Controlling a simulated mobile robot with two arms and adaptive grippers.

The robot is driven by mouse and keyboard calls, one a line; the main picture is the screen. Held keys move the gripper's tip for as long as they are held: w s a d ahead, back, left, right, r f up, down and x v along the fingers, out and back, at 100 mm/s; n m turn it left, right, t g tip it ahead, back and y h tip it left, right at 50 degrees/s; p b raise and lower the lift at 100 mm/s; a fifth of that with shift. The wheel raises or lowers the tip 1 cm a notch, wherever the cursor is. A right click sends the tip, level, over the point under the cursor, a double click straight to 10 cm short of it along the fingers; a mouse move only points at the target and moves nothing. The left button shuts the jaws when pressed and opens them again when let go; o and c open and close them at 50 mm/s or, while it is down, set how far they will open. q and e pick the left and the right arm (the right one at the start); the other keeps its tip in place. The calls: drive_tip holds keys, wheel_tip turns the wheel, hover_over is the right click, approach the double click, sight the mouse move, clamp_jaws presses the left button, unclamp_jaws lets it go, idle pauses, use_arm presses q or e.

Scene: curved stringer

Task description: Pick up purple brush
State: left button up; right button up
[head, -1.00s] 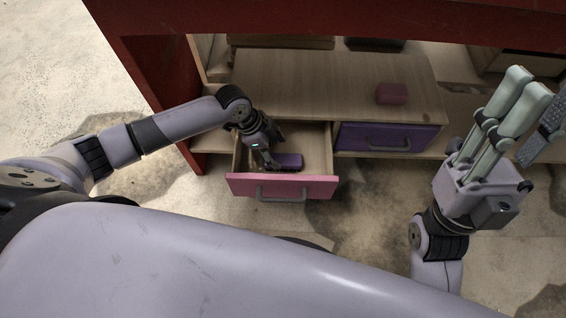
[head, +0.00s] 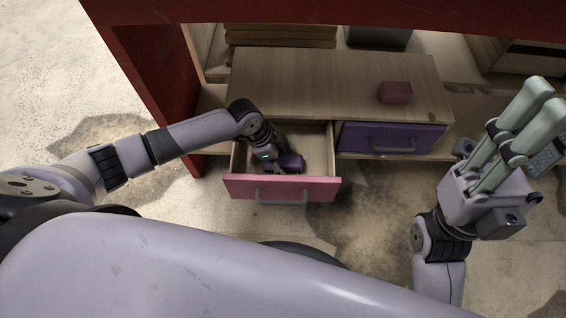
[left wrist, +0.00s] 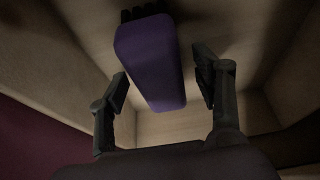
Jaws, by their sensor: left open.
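The purple brush (head: 291,162) is in the open pink-fronted drawer (head: 283,188), partly hidden by my left gripper in the head view. In the left wrist view the brush (left wrist: 150,62) shows as a purple block with dark bristles at its top end. My left gripper (left wrist: 162,88) is open inside the drawer, with one dark finger on each side of the brush's near end. Gaps show between the fingers and the brush. My right gripper (head: 540,100) is raised at the right, away from the drawer; its opening is unclear.
A shut purple drawer (head: 391,138) is right of the open one. A red frame (head: 150,90) stands at the left and above. The drawer walls are close around my left gripper.

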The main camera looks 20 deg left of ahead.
use_arm(q)
drive_tip(key=shift+f, duration=0.25)
idle(0.4)
drive_tip(key=c, duration=1.3)
